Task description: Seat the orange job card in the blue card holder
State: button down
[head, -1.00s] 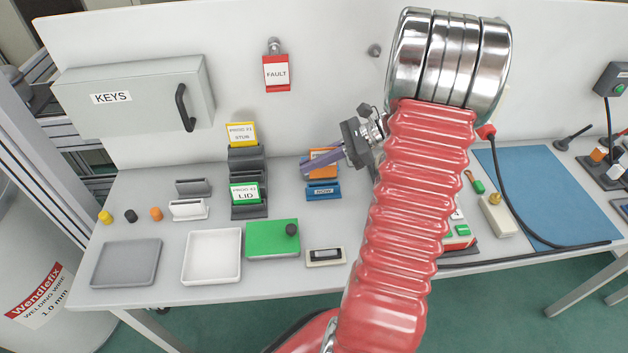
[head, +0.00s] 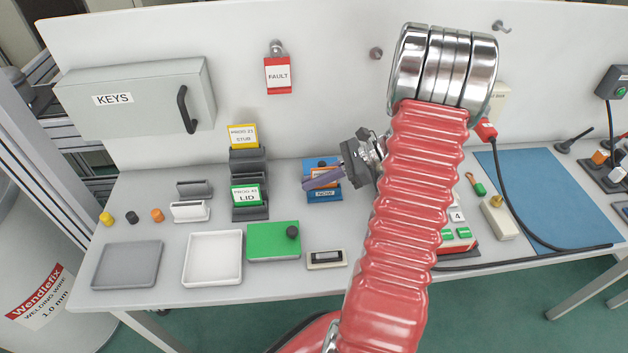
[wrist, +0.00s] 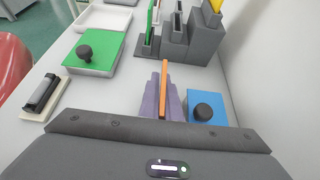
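My gripper (head: 322,180) has purple fingers and reaches in from the right in the head view. The fingers are shut on the orange job card (head: 320,171), which has a white label. In the wrist view the card (wrist: 164,88) stands as a thin upright edge between the fingers (wrist: 160,102). The blue card holder (head: 325,195), labelled NOW, is directly below the card in the head view. The card's lower edge is at or just above the holder; the fingers hide whether it is in the slot.
A blue block with a black knob (wrist: 207,111) lies close right of the fingers in the wrist view. A grey stepped rack (head: 249,211) with yellow and green cards stands left. A green box (head: 268,243) and a small grey-and-white device (head: 326,259) are in front.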

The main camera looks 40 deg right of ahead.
jog(key=shift+f, duration=0.1)
jog(key=c, duration=2)
grip_release()
jog(key=shift+d+r, duration=0.1)
jog(key=shift+r, duration=0.1)
jog(key=v, duration=1.1)
jog(key=shift+s+d+r, duration=0.2)
jog(key=shift+s+d, duration=0.05)
